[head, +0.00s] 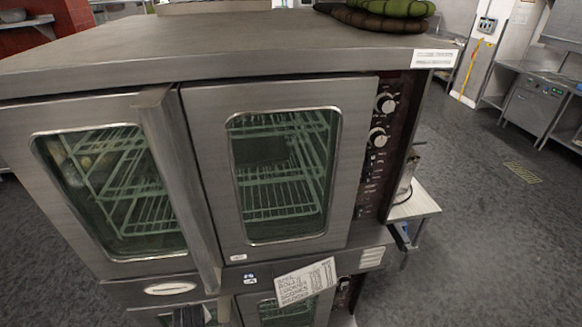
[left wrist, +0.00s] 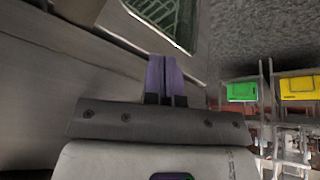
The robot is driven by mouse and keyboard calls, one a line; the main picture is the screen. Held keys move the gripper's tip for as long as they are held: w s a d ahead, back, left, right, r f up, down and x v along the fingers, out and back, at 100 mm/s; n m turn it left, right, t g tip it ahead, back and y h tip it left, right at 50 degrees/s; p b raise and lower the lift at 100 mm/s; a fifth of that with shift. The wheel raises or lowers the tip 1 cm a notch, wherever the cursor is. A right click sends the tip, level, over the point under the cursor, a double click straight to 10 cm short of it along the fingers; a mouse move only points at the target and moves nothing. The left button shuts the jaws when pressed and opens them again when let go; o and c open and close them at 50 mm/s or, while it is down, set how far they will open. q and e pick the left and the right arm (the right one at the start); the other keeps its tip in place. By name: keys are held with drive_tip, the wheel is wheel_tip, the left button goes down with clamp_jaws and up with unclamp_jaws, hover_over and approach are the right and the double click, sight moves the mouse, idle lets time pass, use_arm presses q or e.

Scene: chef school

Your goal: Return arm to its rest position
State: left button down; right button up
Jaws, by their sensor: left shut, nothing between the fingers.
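My left gripper (left wrist: 165,80) shows in the left wrist view, with its two purple fingers shut together and nothing between them. It is close in front of a grey metal oven surface. An oven window with racks behind it (left wrist: 168,15) is beyond the fingertips. I cannot tell whether the fingers touch the metal. In the head view no gripper can be made out clearly; a small dark shape at the bottom edge is unclear. My right gripper is in neither view.
A large steel double-door oven (head: 362,112) fills the head view, both upper doors closed. Its handle (head: 180,185) stands out at the middle. Open floor (head: 480,220) lies to the right. Green (left wrist: 241,92) and yellow (left wrist: 300,88) boxes sit on a rack in the wrist view.

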use_arm(q)
wheel_tip(320, 180, up, 14)
drive_tip(key=m+t, duration=0.2)
drive_tip(key=m, duration=0.2)
drive_tip(key=s+d+r+m+t+h+p, duration=0.2)
drive_tip(key=s+d+r+m+p, duration=0.1)
drive_tip(key=s+r, duration=0.55)
drive_tip(key=s+d+r+m+h+p, duration=0.1)
drive_tip(key=s+d+r+p, duration=0.1)
drive_tip(key=s, duration=0.4)
drive_tip(key=s+d+r+m+p, duration=0.2)
drive_tip(key=s+d+r, duration=0.1)
drive_tip(key=s, duration=0.3)
drive_tip(key=s+f+g+p, duration=0.3)
drive_tip(key=s+f, duration=0.3)
drive_tip(key=s, duration=0.7)
drive_tip(key=shift+s+a+m+g+p, duration=0.15)
drive_tip(key=shift+m+g+p, duration=0.25)
drive_tip(key=shift+g, duration=0.4)
